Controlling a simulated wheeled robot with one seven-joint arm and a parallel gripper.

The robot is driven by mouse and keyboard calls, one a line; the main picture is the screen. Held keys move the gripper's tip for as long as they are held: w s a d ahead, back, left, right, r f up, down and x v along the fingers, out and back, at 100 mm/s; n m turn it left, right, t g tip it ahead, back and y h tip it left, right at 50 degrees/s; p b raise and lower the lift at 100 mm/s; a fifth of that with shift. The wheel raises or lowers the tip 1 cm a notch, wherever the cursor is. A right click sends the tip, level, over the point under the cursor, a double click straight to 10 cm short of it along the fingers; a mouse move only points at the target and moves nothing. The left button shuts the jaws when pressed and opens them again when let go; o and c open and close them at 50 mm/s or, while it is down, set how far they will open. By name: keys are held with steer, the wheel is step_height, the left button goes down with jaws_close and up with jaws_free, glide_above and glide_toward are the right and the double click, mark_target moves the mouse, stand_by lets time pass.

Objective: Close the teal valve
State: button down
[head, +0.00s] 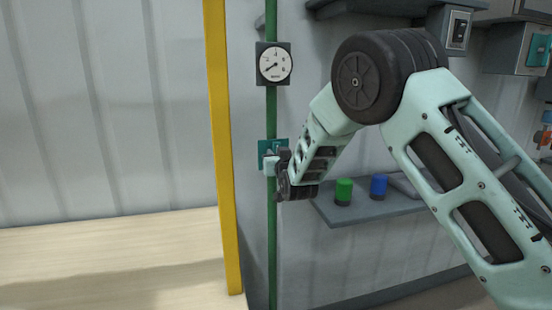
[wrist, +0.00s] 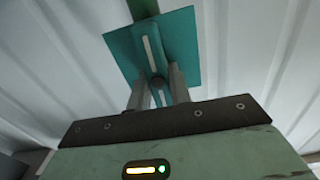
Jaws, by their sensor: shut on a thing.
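The teal valve (head: 264,147) is a square teal plate on a vertical green pipe (head: 271,235). My gripper (head: 273,163) is at the plate in the head view and hides part of it. In the wrist view the teal valve (wrist: 182,45) shows a narrow teal handle (wrist: 153,62) with a pale strip on or beside it. The handle looks roughly in line with the pipe (wrist: 142,8). My gripper (wrist: 157,80) has one grey finger on each side of the handle's lower part and is shut on it.
A round gauge (head: 273,64) sits on the pipe above the valve. A yellow post (head: 222,150) stands just left. A grey shelf (head: 365,211) with a green cylinder (head: 343,191) and a blue cylinder (head: 379,186) is to the right. Control boxes (head: 516,47) hang at upper right.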

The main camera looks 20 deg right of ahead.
steer(key=m+b, duration=0.1)
steer(key=b, duration=0.1)
steer(key=m+b, duration=0.1)
steer(key=b, duration=0.1)
steer(key=f+m+b, duration=0.1)
steer(key=b, duration=0.1)
steer(key=shift+d+m+b, duration=0.25)
steer(key=shift+m+b, duration=0.05)
steer(key=m+b, duration=0.4)
steer(key=b, duration=0.3)
steer(key=shift+d, duration=0.15)
steer(key=m+b, duration=0.5)
steer(key=b, duration=0.2)
steer(key=shift+d+f+m, duration=0.1)
steer(key=shift+f+m, duration=0.1)
steer(key=shift+m, duration=0.2)
steer(key=m+b, duration=0.3)
steer(key=b, duration=0.1)
steer(key=shift+m, duration=0.4)
steer(key=shift+r+b, duration=0.1)
steer(key=shift+b, duration=0.2)
steer(key=c, duration=1.3)
jaws_free()
steer(key=shift+s, duration=0.1)
